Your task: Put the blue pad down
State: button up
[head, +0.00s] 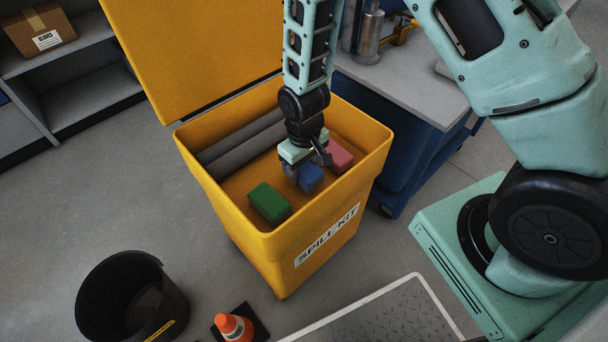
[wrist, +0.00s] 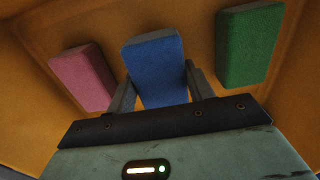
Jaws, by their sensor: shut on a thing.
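The blue pad (head: 311,177) is between the fingers of my gripper (head: 306,170), inside the open yellow spill kit bin (head: 214,195). In the wrist view the blue pad (wrist: 154,66) sits between the two fingers of my gripper (wrist: 158,88), which are shut on it. A green pad (head: 269,203) lies on the bin floor to the left, and a pink pad (head: 341,156) lies to the right. In the wrist view the pink pad (wrist: 83,76) is on the left and the green pad (wrist: 248,45) on the right. I cannot tell whether the blue pad touches the bin floor.
Grey rolls (head: 240,139) lie along the bin's back left side, below its raised lid (head: 190,50). A blue cart (head: 400,130) with a grey top stands behind right. A black bucket (head: 130,300) and an orange cone (head: 234,327) stand in front on the floor.

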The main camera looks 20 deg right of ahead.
aim_at(304, 168)
jog(key=shift+f, duration=1.25)
jog(key=shift+f+b, duration=0.15)
jog(key=shift+b, duration=0.15)
jog(key=o, duration=0.9)
notch_tip(304, 168, up, 12)
jog(key=p, duration=0.3)
jog(key=shift+s+r, duration=0.1)
jog(key=shift+r, duration=0.15)
jog(key=s+a+r+n, duration=0.1)
jog(key=s+a+r, duration=0.1)
jog(key=s+r, duration=0.4)
jog(key=s+a+r+n, duration=0.1)
jog(key=s+a+r, duration=0.1)
jog(key=s+r, duration=0.4)
jog(key=s+a+r+n, duration=0.2)
jog(key=s+r, duration=0.4)
jog(key=s, duration=0.1)
jog(key=shift+s+a+y, duration=0.1)
jog(key=shift+s+y, duration=0.2)
jog(key=shift+s, duration=0.1)
